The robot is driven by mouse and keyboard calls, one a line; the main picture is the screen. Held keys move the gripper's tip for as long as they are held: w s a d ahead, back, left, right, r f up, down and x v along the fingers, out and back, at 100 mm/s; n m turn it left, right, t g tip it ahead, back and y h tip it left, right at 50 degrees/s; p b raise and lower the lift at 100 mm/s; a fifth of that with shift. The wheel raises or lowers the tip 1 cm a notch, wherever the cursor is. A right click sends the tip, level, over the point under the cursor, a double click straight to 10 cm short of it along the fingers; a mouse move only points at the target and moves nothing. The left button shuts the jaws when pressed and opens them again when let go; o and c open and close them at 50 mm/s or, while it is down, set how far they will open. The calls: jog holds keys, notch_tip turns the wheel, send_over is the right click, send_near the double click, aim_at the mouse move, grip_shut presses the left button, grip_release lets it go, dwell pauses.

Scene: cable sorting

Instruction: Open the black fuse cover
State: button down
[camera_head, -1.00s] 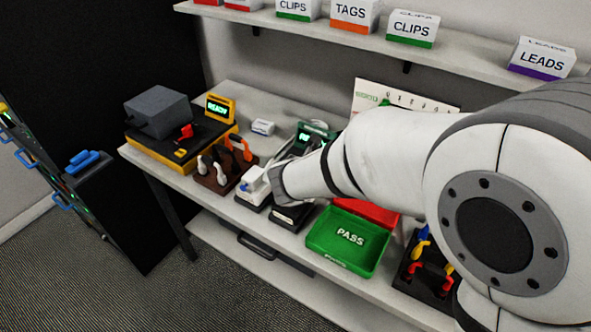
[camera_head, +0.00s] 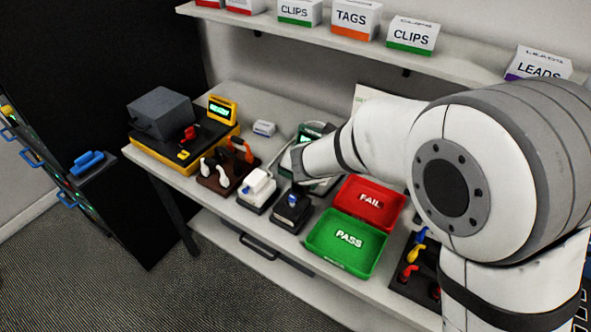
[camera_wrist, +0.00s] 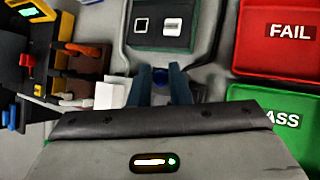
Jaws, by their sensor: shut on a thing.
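A black fuse box (camera_head: 290,213) stands on the bench between a white box and the green tray. A small blue part (camera_head: 293,199) shows on its top in the head view. My gripper (camera_head: 291,166) is just behind and above it, its fingertips mostly hidden there. My gripper is shut on the fuse cover. The cover itself is mostly hidden, and its exact angle cannot be told.
The white box (camera_head: 257,190) stands close to the left. The green PASS tray (camera_head: 335,262) and red FAIL tray (camera_head: 395,213) are to the right. A green device (camera_wrist: 160,25) lies behind. The brown plug block (camera_head: 222,183) is farther left, and a shelf (camera_head: 390,50) runs above.

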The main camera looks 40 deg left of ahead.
jog(key=shift+w+a+r, duration=0.1)
jog(key=shift+w, duration=0.5)
jog(key=c, duration=1.4)
grip_release()
jog(key=shift+f, duration=0.2)
jog(key=shift+s+r, duration=0.2)
jog(key=shift+r, duration=0.1)
jog(key=p+v, duration=0.1)
jog(key=v, duration=0.6)
jog(key=shift+s+p, duration=0.1)
jog(key=shift+p, duration=0.3)
jog(key=shift+c, duration=0.2)
